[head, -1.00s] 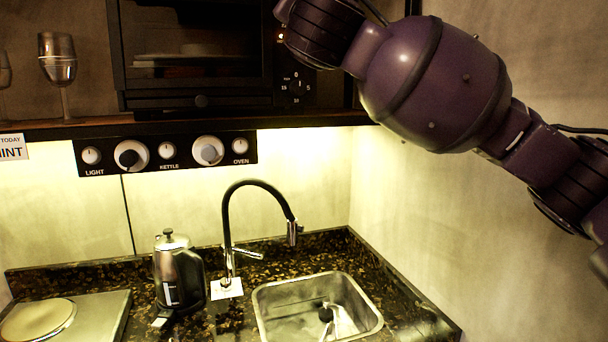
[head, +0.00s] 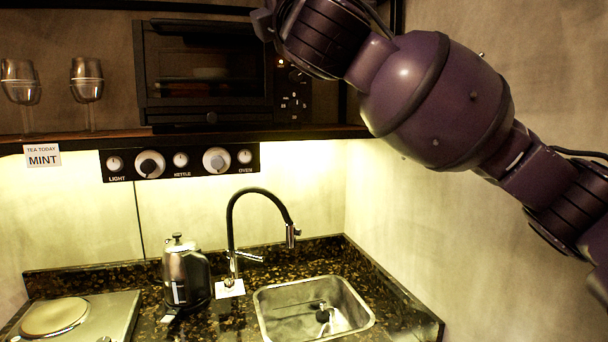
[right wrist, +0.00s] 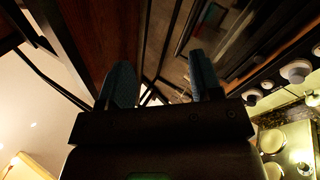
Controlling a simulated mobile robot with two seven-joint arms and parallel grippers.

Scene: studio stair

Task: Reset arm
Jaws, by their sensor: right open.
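In the right wrist view my right gripper (right wrist: 160,88) is open, its two blue fingers apart with nothing between them. It is close to dark shelf or cabinet surfaces, and I cannot tell whether it touches them. In the head view my purple right arm crosses the upper right in front of the wall and the shelf's right end; its gripper is out of frame. My left gripper is in no view.
A shelf holds an oven (head: 208,75) and two glasses (head: 88,82). Below are a knob panel (head: 180,162), a kettle (head: 184,275), a tap (head: 232,235), a sink (head: 262,310) and a hotplate (head: 53,317). A "MINT" tea card (head: 42,156) hangs at the shelf's edge.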

